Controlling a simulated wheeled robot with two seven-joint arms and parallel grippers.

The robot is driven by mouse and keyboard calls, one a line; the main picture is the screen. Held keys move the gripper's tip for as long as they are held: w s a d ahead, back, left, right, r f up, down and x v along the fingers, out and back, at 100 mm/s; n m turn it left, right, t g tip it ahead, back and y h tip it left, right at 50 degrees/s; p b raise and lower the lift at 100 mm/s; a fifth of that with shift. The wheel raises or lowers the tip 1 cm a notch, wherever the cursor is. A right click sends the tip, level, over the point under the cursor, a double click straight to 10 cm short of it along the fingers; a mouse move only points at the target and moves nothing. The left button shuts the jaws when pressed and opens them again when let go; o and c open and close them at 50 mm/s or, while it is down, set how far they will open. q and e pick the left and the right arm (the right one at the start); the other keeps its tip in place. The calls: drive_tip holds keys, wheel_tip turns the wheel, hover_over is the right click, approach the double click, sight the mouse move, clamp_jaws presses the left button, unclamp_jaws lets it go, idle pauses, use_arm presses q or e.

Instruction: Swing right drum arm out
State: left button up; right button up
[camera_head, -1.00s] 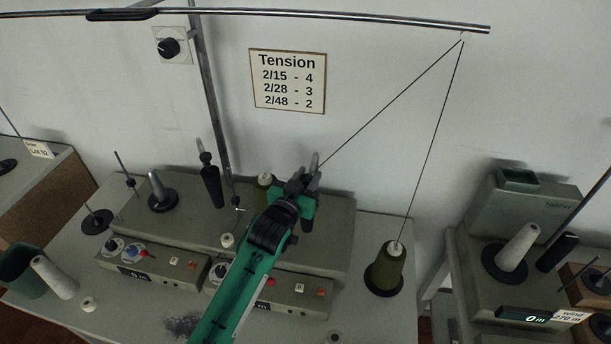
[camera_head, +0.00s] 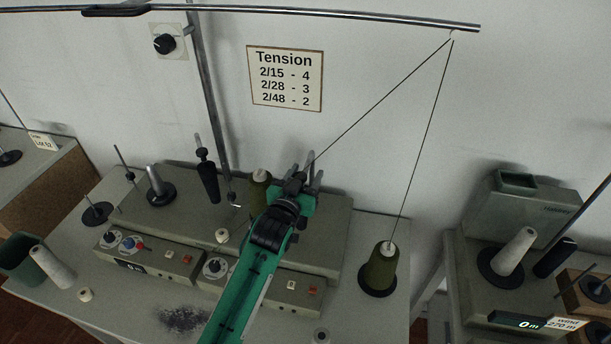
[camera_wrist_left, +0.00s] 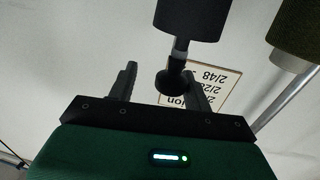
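My left gripper (camera_head: 309,174) reaches in over the winder's grey housing (camera_head: 335,215) from the front, at its right part. In the left wrist view my left gripper (camera_wrist_left: 159,72) is open. A black knob (camera_wrist_left: 174,82) on a short shaft shows between its fingers, nearer the right one; I cannot tell if they touch. The shaft leads to a black drum (camera_wrist_left: 193,18), which seems to be the right drum arm; in the head view my gripper hides most of it. The left drum arm (camera_head: 208,182) stands upright, black. My right gripper is not in view.
An olive cone (camera_head: 260,187) stands left of my gripper, and another olive cone (camera_head: 380,267) stands on the table to the right. Its thread runs up to the overhead rod (camera_head: 400,20) and down towards my gripper. Control boxes (camera_head: 148,258) stand in front.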

use_arm(q)
drive_tip(key=shift+s+a+f, duration=0.15)
drive_tip(key=shift+s+a, duration=0.05)
drive_tip(key=shift+s, duration=0.3)
drive_tip(key=b+v, duration=0.4)
drive_tip(key=v, duration=0.8)
drive_tip(key=shift+s+a, duration=0.2)
drive_tip(key=shift+s, duration=0.15)
